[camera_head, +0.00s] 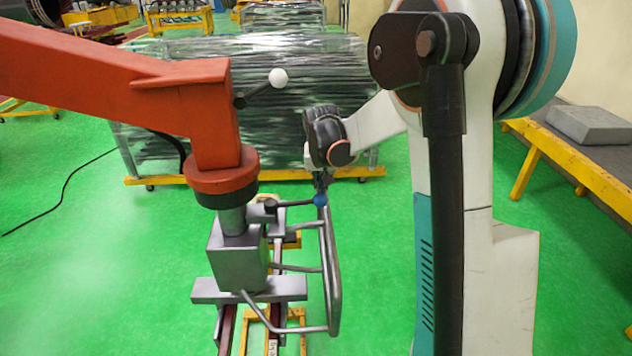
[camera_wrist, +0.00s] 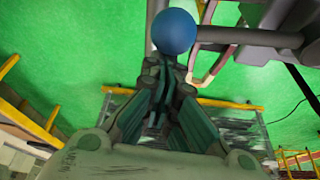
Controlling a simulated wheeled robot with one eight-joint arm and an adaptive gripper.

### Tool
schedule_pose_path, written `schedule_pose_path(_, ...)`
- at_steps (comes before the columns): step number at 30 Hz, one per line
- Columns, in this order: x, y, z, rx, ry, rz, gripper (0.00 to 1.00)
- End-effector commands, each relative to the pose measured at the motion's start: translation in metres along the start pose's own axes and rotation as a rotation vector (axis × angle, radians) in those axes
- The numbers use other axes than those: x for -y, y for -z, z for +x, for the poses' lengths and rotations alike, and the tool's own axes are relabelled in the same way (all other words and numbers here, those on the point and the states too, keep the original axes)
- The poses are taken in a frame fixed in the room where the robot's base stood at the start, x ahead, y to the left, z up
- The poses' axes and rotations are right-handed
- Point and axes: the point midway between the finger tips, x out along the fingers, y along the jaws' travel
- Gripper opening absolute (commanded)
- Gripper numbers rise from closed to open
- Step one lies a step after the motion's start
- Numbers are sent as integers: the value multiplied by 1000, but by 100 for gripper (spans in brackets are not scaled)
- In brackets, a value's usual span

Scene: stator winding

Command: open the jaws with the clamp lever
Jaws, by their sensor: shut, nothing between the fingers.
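The clamp lever (camera_head: 292,203) is a dark rod ending in a blue ball (camera_head: 320,200). It sticks out to the right from the grey clamp head (camera_head: 237,258) under the red arm. In the wrist view the ball (camera_wrist: 174,31) is at the top, with the lever rod (camera_wrist: 235,36) running right. My gripper (camera_head: 321,186) is just above the ball in the head view. In the wrist view my gripper (camera_wrist: 166,62) has its fingertips together close to the ball, with nothing between them. I cannot tell whether they touch the ball. The clamp's jaws are not clearly visible.
A red crane arm (camera_head: 120,75) spans the upper left, with a white-knobbed lever (camera_head: 278,77). A bent grey tube handle (camera_head: 333,270) hangs below the blue ball. A wrapped load (camera_head: 345,75) stands behind. Green floor (camera_head: 80,240) is free at left.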

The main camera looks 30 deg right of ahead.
Motion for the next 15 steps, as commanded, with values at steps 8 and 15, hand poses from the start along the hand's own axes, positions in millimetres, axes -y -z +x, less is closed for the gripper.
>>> schedule_pose_path(8, -12, -36, -12, 0, -87, 233, 0)
schedule_pose_path(15, -15, -60, -21, -1, -146, 395, 0)
